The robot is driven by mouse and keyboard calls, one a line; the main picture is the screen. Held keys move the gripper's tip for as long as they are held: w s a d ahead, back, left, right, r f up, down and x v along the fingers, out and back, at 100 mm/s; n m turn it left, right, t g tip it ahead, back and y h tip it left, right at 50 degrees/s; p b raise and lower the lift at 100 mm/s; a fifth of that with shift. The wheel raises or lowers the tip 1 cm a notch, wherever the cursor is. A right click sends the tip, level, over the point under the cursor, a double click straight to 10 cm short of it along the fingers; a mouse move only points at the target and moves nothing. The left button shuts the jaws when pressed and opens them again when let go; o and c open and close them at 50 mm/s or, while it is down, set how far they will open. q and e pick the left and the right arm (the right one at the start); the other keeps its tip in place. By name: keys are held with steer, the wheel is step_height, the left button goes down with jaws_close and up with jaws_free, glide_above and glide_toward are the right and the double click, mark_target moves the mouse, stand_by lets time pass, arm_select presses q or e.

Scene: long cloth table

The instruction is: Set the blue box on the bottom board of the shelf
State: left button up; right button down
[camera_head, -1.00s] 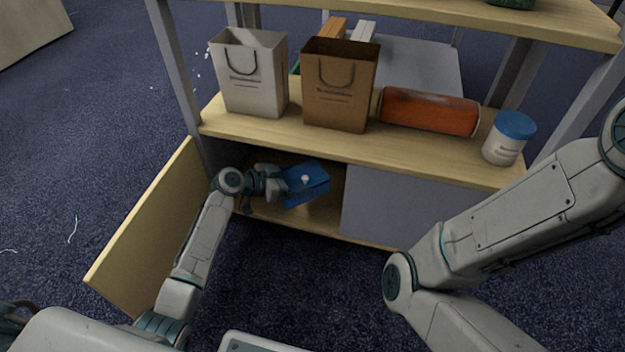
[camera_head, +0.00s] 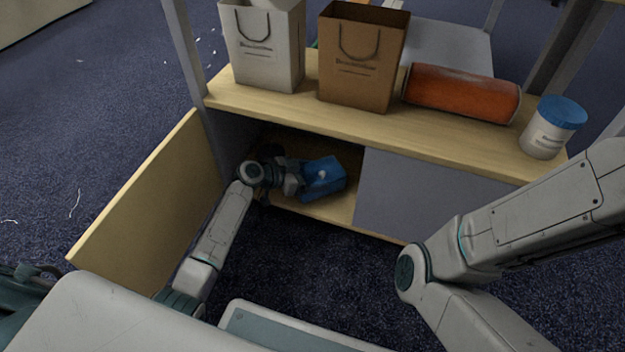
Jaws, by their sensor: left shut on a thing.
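The blue box (camera_head: 325,178) is inside the lower cupboard opening of the shelf, close above or on the bottom board (camera_head: 322,211); I cannot tell whether it touches the board. My left gripper (camera_head: 301,182) reaches into the opening from the left and is shut on the box's left side. The fingers are partly hidden in shadow and by the box. My right arm is at the right of the view, and its gripper is out of view.
The open wooden door (camera_head: 140,190) stands left of the opening. A grey panel (camera_head: 425,195) closes the right half. The board above carries a white bag (camera_head: 266,45), a brown bag (camera_head: 362,58), an orange cylinder (camera_head: 461,93) and a blue-lidded jar (camera_head: 552,128).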

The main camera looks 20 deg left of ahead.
arm_select(q)
steer(key=shift+f, duration=0.2)
steer(key=o, duration=1.1)
steer(key=shift+r, duration=0.1)
steer(key=shift+s+a+r+p, duration=0.15)
steer(key=shift+a+r+p, duration=0.1)
steer(key=shift+p, duration=0.15)
steer(key=p+v, duration=0.2)
steer(key=v, duration=0.3)
steer(key=shift+s+a+r+p, duration=0.1)
steer(key=shift+a+r+p, duration=0.05)
steer(key=shift+p, duration=0.2)
steer(key=shift+s+a+r, duration=0.15)
steer(key=shift+s+a, duration=0.35)
